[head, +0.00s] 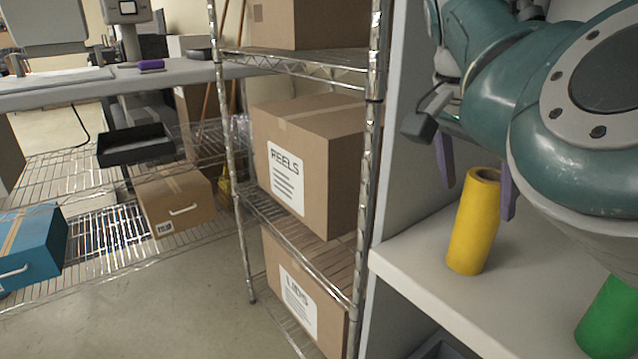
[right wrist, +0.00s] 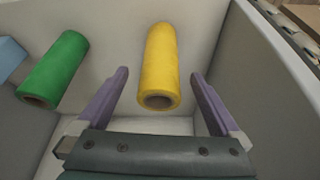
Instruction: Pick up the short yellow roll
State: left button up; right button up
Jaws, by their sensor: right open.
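The short yellow roll (head: 474,224) stands upright on a pale shelf at the right of the head view. Its hollow top end shows. My right gripper (head: 476,178) is open, with its purple fingers at the upper part of the roll, one on each side in the picture. In the right wrist view the yellow roll (right wrist: 160,68) lies between and beyond the two open fingers of the gripper (right wrist: 160,78), with gaps on both sides. I cannot tell the exact depth between fingertips and roll. My left gripper is not in view.
A green roll (head: 609,318) stands on the same shelf (head: 425,250), and also shows left of the yellow one in the right wrist view (right wrist: 58,68). A grey side panel (right wrist: 275,75) rises on the right there. A wire rack with boxes (head: 310,165) stands left of the shelf.

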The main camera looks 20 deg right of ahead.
aim_at(480, 211)
jog(key=x, duration=0.6)
jog(key=shift+d+r+b, duration=0.2)
jog(key=shift+d+b, duration=0.15)
jog(key=shift+b, duration=0.05)
jog(key=shift+w, duration=0.1)
jog(key=shift+c, duration=0.4)
jog(key=shift+r, duration=0.1)
grip_shut()
